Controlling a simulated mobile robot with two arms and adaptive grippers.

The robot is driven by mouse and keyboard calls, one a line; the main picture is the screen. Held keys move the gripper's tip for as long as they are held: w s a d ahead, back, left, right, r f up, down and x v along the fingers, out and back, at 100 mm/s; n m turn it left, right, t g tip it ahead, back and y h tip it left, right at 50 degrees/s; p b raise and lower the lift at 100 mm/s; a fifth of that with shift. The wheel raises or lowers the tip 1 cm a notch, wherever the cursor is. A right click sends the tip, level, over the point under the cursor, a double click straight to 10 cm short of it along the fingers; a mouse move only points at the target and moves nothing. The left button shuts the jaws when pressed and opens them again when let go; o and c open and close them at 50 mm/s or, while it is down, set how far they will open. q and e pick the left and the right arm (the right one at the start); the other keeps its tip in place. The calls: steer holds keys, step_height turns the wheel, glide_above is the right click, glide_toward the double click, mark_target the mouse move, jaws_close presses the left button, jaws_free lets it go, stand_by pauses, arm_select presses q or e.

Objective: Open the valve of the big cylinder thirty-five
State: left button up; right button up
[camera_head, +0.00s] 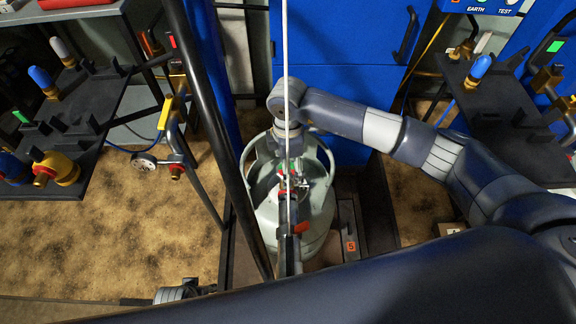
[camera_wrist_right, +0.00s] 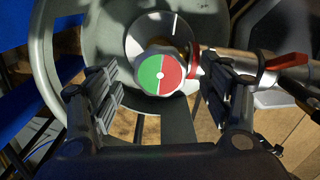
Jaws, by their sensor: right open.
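The big grey-green cylinder (camera_head: 322,205) stands upright in the middle of the head view, by a tag reading 5. No thirty-five shows on it. Its valve, a round knob (camera_wrist_right: 160,74) with a green and a red half, shows in the right wrist view inside the cylinder's collar (camera_wrist_right: 52,75). My right gripper (camera_wrist_right: 161,90) is open, pointing down, with one finger on each side of the knob; I see gaps between them. In the head view it is largely hidden behind a pole. Part of my left gripper (camera_head: 178,291) shows at the bottom left, its fingertips unclear.
A red lever (camera_wrist_right: 286,62) on a fitting sits close beside the right finger. A thin pole (camera_head: 287,60) and a dark post (camera_head: 215,110) stand close by. Dark shelves with valves flank both sides. A blue cabinet (camera_head: 340,50) is behind.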

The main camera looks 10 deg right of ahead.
steer(key=shift+f, duration=0.45)
steer(key=shift+c, duration=0.4)
steer(key=c, duration=1)
steer(key=shift+o, duration=0.2)
